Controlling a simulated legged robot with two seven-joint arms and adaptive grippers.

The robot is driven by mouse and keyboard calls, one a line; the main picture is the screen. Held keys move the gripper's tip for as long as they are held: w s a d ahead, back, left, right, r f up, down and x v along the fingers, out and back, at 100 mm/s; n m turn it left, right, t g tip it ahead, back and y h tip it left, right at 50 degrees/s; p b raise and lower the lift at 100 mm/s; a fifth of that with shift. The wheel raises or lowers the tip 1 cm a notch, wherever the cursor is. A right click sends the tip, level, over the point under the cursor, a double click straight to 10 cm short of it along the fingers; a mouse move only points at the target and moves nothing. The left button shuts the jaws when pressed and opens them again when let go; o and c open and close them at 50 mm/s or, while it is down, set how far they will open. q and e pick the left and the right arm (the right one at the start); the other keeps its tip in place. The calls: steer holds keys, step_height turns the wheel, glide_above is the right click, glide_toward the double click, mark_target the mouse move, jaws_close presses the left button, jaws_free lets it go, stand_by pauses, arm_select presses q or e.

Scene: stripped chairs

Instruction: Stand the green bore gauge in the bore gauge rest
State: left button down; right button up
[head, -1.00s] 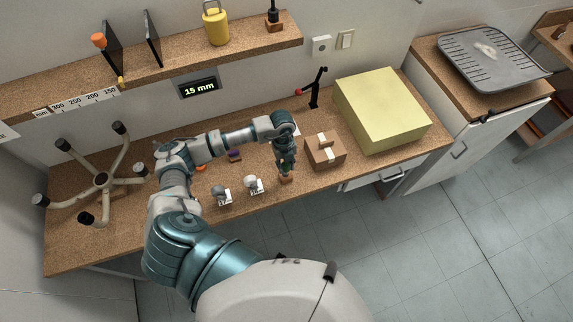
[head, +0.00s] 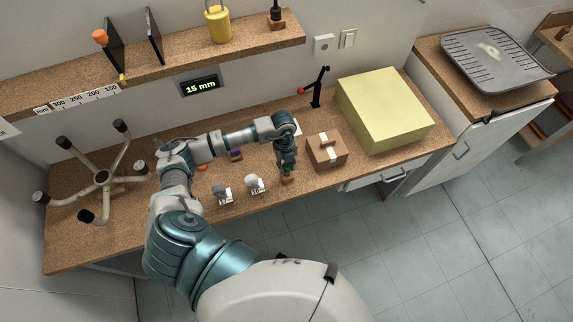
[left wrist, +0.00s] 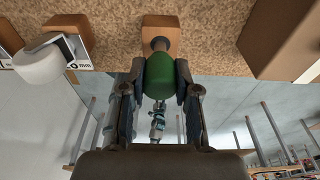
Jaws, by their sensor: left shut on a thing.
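The green bore gauge (left wrist: 161,76) is between the two fingers of my left gripper (left wrist: 160,92) in the left wrist view, and the gripper is shut on it. Its grey end meets or overlaps a small wooden block (left wrist: 161,27), which looks like the bore gauge rest. I cannot tell whether that end is seated in the block or only in front of it. In the head view my left gripper (head: 287,168) points down over the block (head: 288,180) near the bench's front edge, and the gauge is mostly hidden. My right gripper is not in view.
Two pale-headed pieces with labelled stands (head: 223,193) (head: 255,184) stand left of the block. A brown box (head: 326,152) is close on the right, with a large yellow box (head: 388,115) behind. A chair base (head: 101,179) lies at the bench's left end.

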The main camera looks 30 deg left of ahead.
arm_select(q)
steer(key=shift+f+b, duration=0.8)
steer(key=shift+f, duration=0.55)
steer(key=c, duration=0.8)
jaws_free()
steer(key=shift+o, duration=0.2)
